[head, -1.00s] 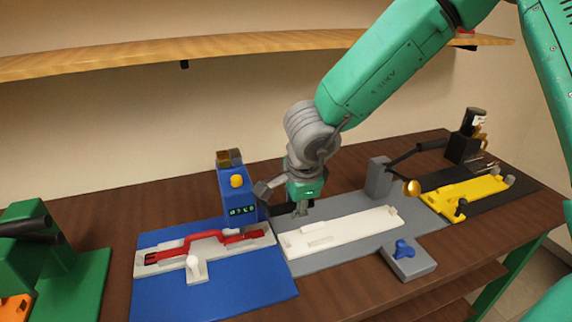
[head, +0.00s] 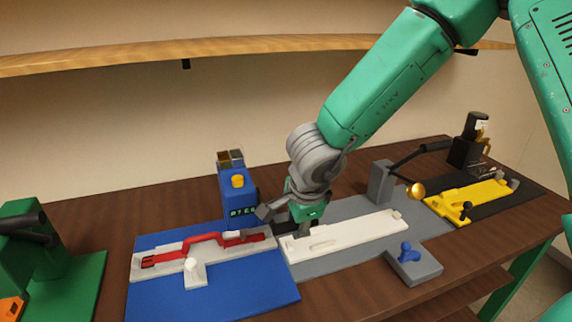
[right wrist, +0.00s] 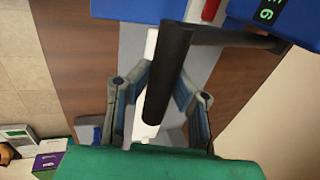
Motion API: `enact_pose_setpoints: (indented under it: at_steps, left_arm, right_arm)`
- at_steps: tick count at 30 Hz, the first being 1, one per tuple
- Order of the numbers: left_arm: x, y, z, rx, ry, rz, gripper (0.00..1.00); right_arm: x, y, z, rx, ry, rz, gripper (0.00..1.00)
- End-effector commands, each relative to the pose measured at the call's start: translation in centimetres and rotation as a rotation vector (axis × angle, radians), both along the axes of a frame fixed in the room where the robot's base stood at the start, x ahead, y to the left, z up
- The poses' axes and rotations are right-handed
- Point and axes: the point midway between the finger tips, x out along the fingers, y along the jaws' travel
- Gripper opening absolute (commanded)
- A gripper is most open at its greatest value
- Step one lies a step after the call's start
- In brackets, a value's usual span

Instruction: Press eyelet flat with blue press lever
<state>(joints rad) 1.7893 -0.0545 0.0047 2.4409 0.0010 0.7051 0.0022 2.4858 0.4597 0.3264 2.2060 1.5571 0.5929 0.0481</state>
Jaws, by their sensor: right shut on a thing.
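The blue press (head: 238,208) stands at the back of a blue base (head: 215,297), with a small display and a yellow knob on top. Its black lever (right wrist: 170,75) reaches between the fingers of my right gripper (right wrist: 160,98) in the right wrist view. In the head view the right gripper (head: 303,229) is low, just right of the press, shut on the lever. A red strap (head: 205,241) lies in a pale fixture (head: 145,273) whose right end is under the press. The eyelet cannot be made out. My left gripper is not in view.
A white fixture (head: 350,234) lies on the grey base right of the press. A gold-tipped lever (head: 416,190) overhangs there, with a blue-knobbed block (head: 412,265) in front. A yellow fixture (head: 465,200) is farther right, a green station (head: 60,280) far left. A shelf (head: 120,60) runs above.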

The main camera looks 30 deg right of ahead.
Motion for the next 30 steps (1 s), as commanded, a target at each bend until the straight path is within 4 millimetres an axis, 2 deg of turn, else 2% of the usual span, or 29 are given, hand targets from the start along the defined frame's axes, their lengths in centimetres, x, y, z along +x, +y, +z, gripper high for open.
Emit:
enact_pose_setpoints:
  at_steps: [1,7,30]
  left_arm:
    - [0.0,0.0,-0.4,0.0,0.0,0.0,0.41]
    - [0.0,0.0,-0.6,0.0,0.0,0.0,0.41]
    - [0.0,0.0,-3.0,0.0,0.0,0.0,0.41]
  right_arm:
    - [-0.7,-0.1,-0.8,-0.001,0.017,-0.002,0.03]
    - [-0.8,-0.4,-1.3,-0.001,0.017,-0.004,0.03]
    - [-1.2,-0.6,-5.1,-0.004,0.019,-0.005,0.03]
